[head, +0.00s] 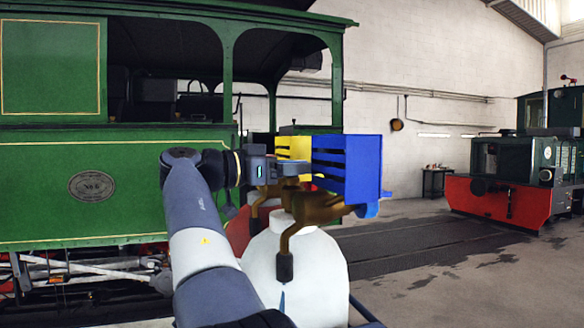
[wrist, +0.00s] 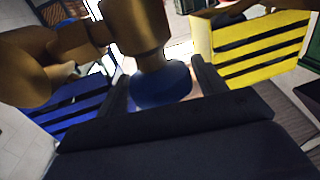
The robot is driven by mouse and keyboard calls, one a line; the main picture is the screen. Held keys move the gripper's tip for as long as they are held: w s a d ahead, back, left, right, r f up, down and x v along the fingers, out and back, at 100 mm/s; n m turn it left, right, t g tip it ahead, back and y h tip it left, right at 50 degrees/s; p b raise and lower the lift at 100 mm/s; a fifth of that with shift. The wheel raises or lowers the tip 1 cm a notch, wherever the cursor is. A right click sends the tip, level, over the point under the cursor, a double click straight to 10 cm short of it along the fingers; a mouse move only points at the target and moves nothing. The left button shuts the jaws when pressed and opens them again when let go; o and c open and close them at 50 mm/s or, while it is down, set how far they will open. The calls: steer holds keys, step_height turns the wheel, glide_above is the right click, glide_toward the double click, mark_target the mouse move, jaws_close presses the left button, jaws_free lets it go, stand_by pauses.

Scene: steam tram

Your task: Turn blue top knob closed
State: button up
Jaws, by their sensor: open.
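A blue round knob (wrist: 162,86) sits on the end of a brass valve stem (wrist: 138,30) in the wrist view. My gripper (wrist: 160,78) is open, with one dark fingertip on each side of this knob; I cannot tell whether they touch it. In the head view my gripper (head: 280,168) is at the brass valve (head: 318,208) above a white bottle (head: 300,262), and the top knob is hidden there. A blue slatted block (head: 347,167) and a yellow slatted block (head: 293,147) are beside the valve; both also show in the wrist view.
A red bottle (head: 238,228) stands behind the white one. A green tram (head: 120,185) fills the left side. A red and green locomotive (head: 512,185) and a small dark table (head: 437,181) stand at the right. The floor (head: 460,265) at the front right is clear.

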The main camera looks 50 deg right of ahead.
steer(key=shift+a, duration=0.1)
steer(key=b+v, duration=0.1)
steer(key=v, duration=0.9)
steer(key=shift+a, duration=0.35)
steer(key=shift+w, duration=0.1)
steer(key=p+x, duration=0.1)
steer(key=x, duration=1)
steer(key=shift+d+r, duration=0.1)
steer(key=shift+d, duration=0.05)
steer(key=shift+f+n+t+b, duration=0.25)
steer(key=shift+n+t+b, duration=0.05)
steer(key=shift+t+b, duration=0.1)
steer(key=shift+a+r+n+t+h, duration=0.2)
steer(key=shift+n+t+h, duration=0.1)
steer(key=shift+t, duration=0.2)
steer(key=shift+w, duration=0.1)
steer(key=shift+d, duration=0.1)
